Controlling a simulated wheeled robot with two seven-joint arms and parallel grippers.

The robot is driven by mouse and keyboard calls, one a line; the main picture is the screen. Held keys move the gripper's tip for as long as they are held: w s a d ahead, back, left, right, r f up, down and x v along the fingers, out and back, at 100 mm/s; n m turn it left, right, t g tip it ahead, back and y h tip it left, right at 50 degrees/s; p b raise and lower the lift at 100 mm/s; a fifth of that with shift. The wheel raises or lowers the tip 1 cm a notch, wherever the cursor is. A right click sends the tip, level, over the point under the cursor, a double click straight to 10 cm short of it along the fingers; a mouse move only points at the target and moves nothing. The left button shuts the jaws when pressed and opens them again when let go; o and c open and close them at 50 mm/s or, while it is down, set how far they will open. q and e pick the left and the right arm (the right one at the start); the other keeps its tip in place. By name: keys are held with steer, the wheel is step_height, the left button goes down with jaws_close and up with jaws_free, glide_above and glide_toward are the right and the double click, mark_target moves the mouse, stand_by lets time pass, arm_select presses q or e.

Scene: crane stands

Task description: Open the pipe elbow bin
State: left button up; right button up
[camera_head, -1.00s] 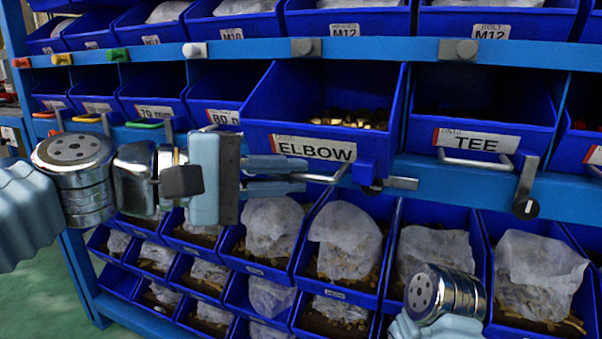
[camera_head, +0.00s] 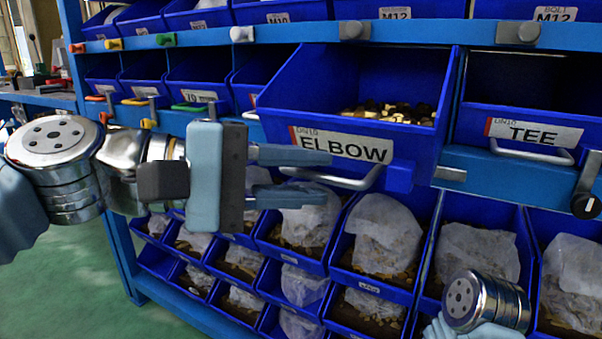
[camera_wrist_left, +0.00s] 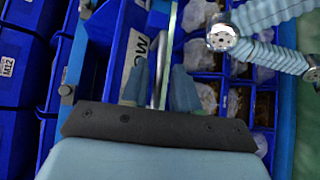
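The blue pipe elbow bin (camera_head: 270,115), labelled ELBOW (camera_head: 342,146), stands pulled out well ahead of the TEE bin beside it, with brass-coloured fittings (camera_head: 392,112) inside. Its silver handle (camera_head: 345,182) runs below the label. My left gripper (camera_head: 332,176) is at the left part of this handle with its two fingers spread apart, one above and one below. In the left wrist view the handle (camera_wrist_left: 162,65) lies between the open fingers (camera_wrist_left: 160,88), with gaps visible. My right gripper is outside the views; only part of my right arm shows at lower right.
The TEE bin (camera_head: 480,125) sits in the rack to the right. A blue rail with grey latches (camera_head: 587,205) runs along the front. Lower bins with bagged parts (camera_head: 378,235) lie beneath. Green floor is clear at lower left.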

arm_select(q)
steer(key=shift+o, duration=0.3)
steer(key=shift+s+a+r, duration=0.1)
steer(key=shift+a+r, duration=0.05)
steer(key=shift+a, duration=0.25)
steer(key=v, duration=1.3)
steer(key=shift+p, duration=0.4)
